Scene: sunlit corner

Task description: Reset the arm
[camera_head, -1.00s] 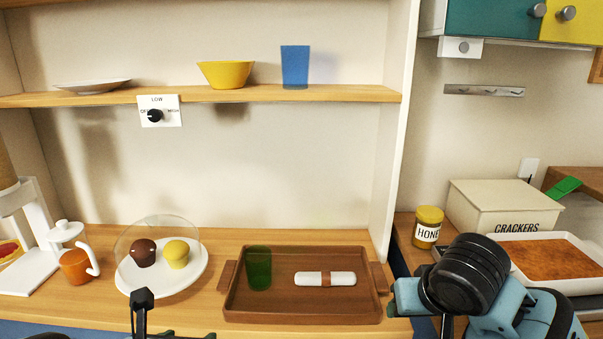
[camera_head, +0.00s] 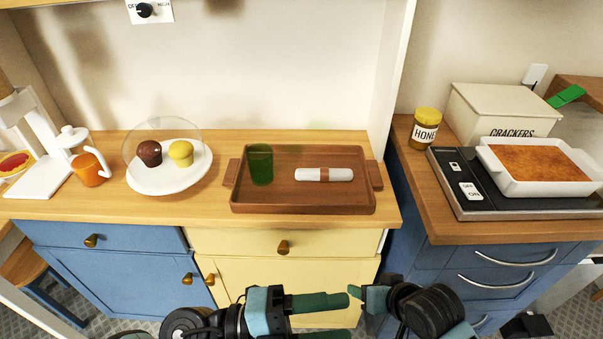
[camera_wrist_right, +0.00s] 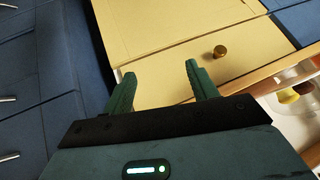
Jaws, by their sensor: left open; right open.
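My left gripper (camera_head: 345,317) is at the bottom middle of the head view, in front of the cream cabinet. Its two green fingers point right, apart, with nothing between them. My right gripper (camera_head: 359,292) comes in from the right beside it, only partly seen. In the right wrist view my right gripper (camera_wrist_right: 161,72) has its fingers spread and empty, facing the cream cabinet front (camera_wrist_right: 160,35) with its round knob (camera_wrist_right: 219,51). Both grippers are below the counter top and hold nothing.
A brown tray (camera_head: 236,196) on the counter holds a green cup (camera_head: 260,165) and a white roll (camera_head: 312,174). Left of it stand a plate of muffins (camera_head: 140,186) and an orange mug (camera_head: 88,170). At right are a honey jar (camera_head: 424,132) and a baking dish (camera_head: 500,180).

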